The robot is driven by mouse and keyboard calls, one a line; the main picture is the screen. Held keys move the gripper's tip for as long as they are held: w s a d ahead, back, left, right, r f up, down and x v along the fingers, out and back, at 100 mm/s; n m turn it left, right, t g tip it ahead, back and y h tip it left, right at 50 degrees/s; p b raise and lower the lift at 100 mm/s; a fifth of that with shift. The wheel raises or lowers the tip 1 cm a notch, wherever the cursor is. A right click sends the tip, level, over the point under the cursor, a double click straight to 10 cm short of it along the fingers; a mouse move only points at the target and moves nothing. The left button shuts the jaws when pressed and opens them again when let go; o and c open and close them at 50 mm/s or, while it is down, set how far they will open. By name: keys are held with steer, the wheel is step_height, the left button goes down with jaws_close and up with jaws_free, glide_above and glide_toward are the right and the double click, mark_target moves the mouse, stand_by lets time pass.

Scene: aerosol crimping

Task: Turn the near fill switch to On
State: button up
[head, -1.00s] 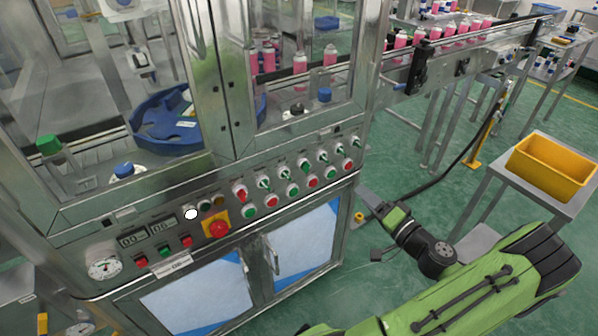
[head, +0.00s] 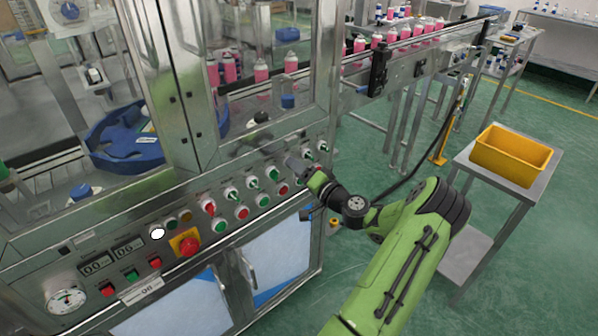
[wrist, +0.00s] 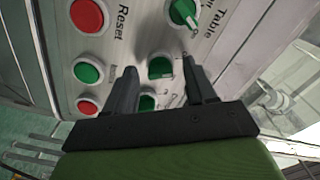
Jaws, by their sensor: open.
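The machine's control panel (head: 236,207) carries a row of green rotary switches above a row of red and green buttons. My gripper (head: 297,163) reaches the right part of the upper row and covers part of it. In the wrist view my gripper's fingers (wrist: 160,85) stand apart, one on each side of a green switch (wrist: 160,67), with nothing clamped. Another green switch (wrist: 147,102) shows lower down, partly hidden by the gripper. A switch labelled "Table" (wrist: 184,12) is above. I cannot read the labels beside the two lower switches, so which is the near fill switch is unclear.
Buttons sit beside the switches: a red one by "Reset" (wrist: 88,15), a green one (wrist: 88,70) and a red one (wrist: 88,105). A red emergency knob (head: 188,245) is farther left. A yellow bin (head: 511,155) stands on a side table to the right.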

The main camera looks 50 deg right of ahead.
jaws_close()
stand_by(0.3)
steer(key=shift+m+p, duration=4.25)
steer(key=shift+m, duration=1.65)
